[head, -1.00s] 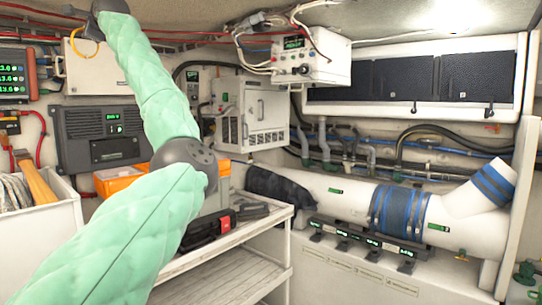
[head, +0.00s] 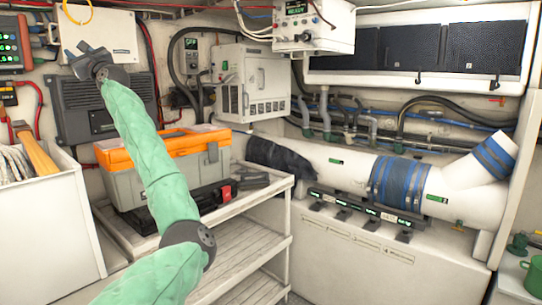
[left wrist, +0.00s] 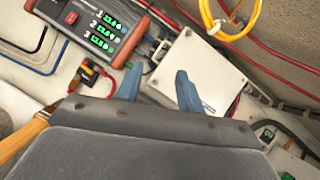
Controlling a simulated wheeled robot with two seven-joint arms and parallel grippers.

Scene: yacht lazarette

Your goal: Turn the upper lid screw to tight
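The white box with a flat lid (head: 122,32) is on the back wall at the upper left. It also shows in the left wrist view (left wrist: 205,72), turned at an angle. A small screw-like spot (left wrist: 187,32) shows at the lid's top corner there; the lid screws are too small to read their setting. My left gripper (head: 86,52) is in front of the box's lower left part in the head view. In the left wrist view its two blue fingers (left wrist: 158,82) are spread, with nothing between them, and overlap the box's lower edge. My right gripper is out of view.
A red-framed meter (left wrist: 100,28) hangs left of the box. A yellow cable loop (left wrist: 228,22) and red cables run close above it. A dark grey unit (head: 80,112) is below. An orange-and-grey toolbox (head: 208,140) stands on the shelf under my left arm.

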